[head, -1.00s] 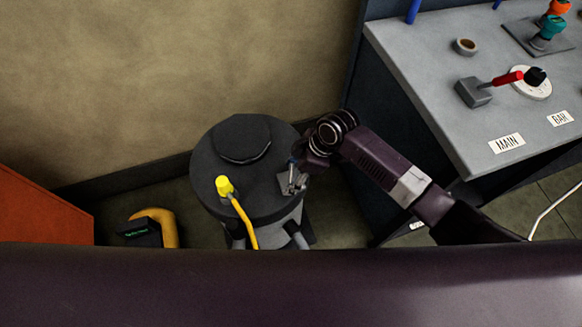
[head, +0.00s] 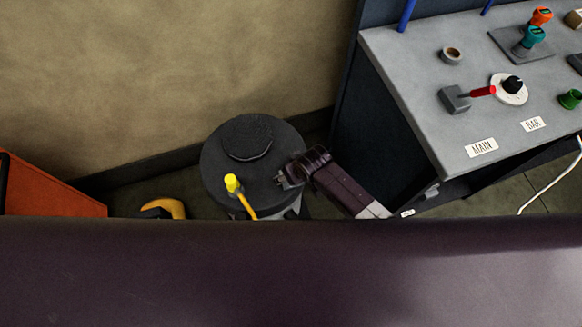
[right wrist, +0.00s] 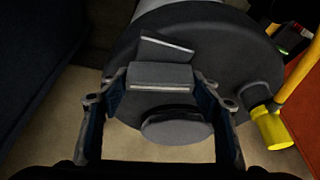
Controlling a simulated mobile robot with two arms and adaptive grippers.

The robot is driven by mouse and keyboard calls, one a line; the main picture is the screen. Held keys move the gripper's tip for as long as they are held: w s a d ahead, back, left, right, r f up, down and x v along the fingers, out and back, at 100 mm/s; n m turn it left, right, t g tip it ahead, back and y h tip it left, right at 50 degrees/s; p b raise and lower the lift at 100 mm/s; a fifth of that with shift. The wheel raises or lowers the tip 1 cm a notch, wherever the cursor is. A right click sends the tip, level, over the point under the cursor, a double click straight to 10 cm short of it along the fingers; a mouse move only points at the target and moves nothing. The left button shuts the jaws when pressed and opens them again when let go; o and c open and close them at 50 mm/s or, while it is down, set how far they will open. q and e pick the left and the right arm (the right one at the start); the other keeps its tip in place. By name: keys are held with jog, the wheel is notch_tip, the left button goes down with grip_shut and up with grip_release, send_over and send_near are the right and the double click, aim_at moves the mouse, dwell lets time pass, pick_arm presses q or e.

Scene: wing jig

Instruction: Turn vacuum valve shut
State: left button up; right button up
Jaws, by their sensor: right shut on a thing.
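A dark round vacuum drum (head: 222,160) stands on the floor by the wall. The valve on its lid, at the right side, is mostly hidden in the head view by my right gripper (head: 286,178). In the right wrist view, my right gripper (right wrist: 158,80) has its two fingers on either side of a grey block (right wrist: 160,74), which looks like the valve's handle, and is shut on it. A tilted grey plate (right wrist: 166,50) lies just beyond the block. How far the valve is turned I cannot tell. My left gripper is not in view.
A raised black disc (head: 246,137) sits on the lid. A grey bench (head: 425,75) stands to the right, an orange box (head: 45,190) to the left.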

jog(key=shift+r+m+t+h+p, duration=0.1)
jog(key=shift+m+t+h+p, duration=0.3)
jog(key=shift+m, duration=0.9)
jog(key=o, duration=1.2)
jog(key=shift+c, duration=0.2)
jog(key=v, duration=1.2)
jog(key=shift+w+a, duration=0.15)
jog(key=shift+w, duration=0.05)
